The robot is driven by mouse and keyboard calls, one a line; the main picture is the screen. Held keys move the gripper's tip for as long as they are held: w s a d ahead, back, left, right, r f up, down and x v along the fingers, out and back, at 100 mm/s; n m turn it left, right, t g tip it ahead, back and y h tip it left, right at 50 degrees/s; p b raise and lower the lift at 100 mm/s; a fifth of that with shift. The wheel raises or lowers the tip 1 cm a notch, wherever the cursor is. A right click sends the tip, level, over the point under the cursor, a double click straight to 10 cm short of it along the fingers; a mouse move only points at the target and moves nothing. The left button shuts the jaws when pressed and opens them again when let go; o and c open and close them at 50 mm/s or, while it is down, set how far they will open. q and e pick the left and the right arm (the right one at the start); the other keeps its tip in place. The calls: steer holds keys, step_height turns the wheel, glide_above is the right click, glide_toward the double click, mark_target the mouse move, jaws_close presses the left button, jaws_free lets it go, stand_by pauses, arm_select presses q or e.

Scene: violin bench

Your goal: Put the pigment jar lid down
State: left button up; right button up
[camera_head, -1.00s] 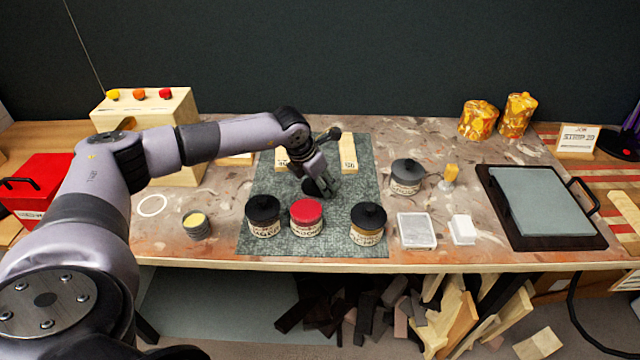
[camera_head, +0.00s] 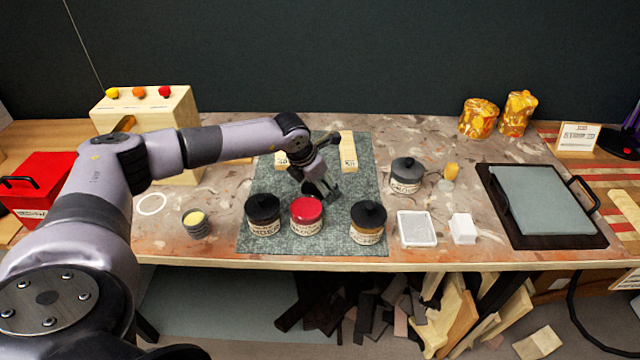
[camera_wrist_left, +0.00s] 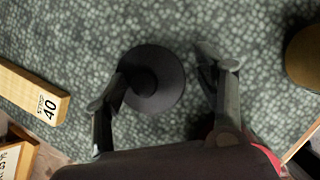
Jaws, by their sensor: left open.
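The black pigment jar lid (camera_wrist_left: 155,80), a round disc with a knob, lies on the green mat (camera_wrist_left: 170,25) in the left wrist view. My left gripper (camera_wrist_left: 163,70) is open around it, with one finger close beside the lid on the left and the other apart on the right. In the head view my left gripper (camera_head: 322,190) is low over the mat, behind the red jar (camera_head: 306,214), and partly hides the lid. The red jar's top shows bright red, with no black lid on it. My right gripper is not in view.
Black-lidded jars stand left (camera_head: 263,214) and right (camera_head: 368,222) of the red jar. A grey jar (camera_head: 407,176) stands right of the mat. Wooden strips (camera_head: 348,150) lie at the mat's back. A small yellow-topped pot (camera_head: 196,224) stands left.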

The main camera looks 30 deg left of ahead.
arm_select(q)
steer(key=shift+r, duration=0.2)
steer(key=v, duration=1.2)
steer(key=shift+b, duration=0.4)
